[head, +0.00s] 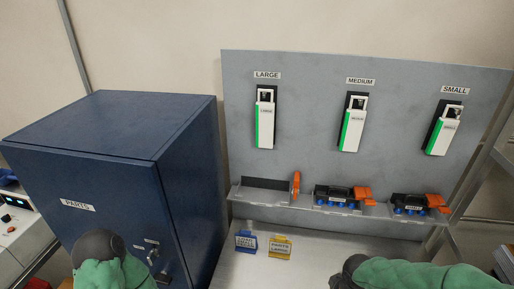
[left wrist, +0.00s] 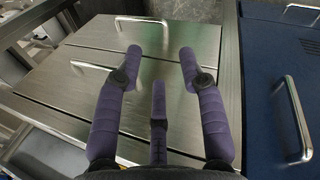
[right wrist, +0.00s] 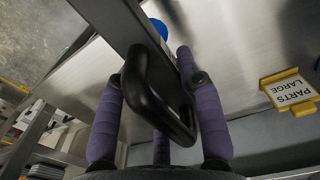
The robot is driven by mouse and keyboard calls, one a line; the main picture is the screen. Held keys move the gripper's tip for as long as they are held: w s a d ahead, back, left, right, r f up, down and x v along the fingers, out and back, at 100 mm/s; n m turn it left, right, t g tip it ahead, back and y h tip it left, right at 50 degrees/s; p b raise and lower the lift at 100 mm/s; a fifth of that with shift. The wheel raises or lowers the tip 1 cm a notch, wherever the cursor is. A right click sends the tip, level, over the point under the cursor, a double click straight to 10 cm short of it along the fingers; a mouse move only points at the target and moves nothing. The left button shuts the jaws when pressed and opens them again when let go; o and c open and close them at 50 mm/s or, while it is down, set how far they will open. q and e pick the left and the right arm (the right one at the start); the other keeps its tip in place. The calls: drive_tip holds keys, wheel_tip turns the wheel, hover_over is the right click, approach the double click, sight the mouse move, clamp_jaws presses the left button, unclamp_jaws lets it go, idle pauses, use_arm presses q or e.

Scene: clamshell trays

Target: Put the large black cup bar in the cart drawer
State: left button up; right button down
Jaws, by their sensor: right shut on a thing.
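My right gripper (right wrist: 155,95) is shut on the large black cup bar (right wrist: 160,85), gripping its black looped handle. The bar extends up out of the right wrist view, and a blue cup (right wrist: 159,28) shows beside it. My left gripper (left wrist: 160,65) is open and empty above a steel cart (left wrist: 110,85). The cart's drawer fronts carry bar handles (left wrist: 95,66), and the drawers look shut. In the head view the shelf place under the LARGE sign (head: 267,75) holds no bar. Both grippers are outside the head view.
Medium (head: 335,196) and small (head: 408,203) cup bars sit on the wall shelf. A blue PARTS cabinet (head: 110,140) stands at left. Yellow (head: 279,247) and blue (head: 246,241) tags stand on the steel surface. Metal frame posts (head: 480,170) stand at right.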

drive_tip(key=w+a+f+b, duration=0.2)
drive_tip(key=w+f, duration=0.1)
drive_tip(key=w, duration=0.1)
drive_tip(key=w+a+f+n+b, duration=0.1)
drive_tip(key=w+a+f+b, duration=0.1)
drive_tip(key=w+f, duration=0.1)
drive_tip(key=w+a+f+n+b, duration=0.1)
drive_tip(key=w+a+f+b, duration=0.1)
drive_tip(key=w+f, duration=0.2)
drive_tip(key=shift+w, duration=0.4)
drive_tip(key=shift+w+a+f, duration=0.25)
drive_tip(key=shift+w, duration=0.15)
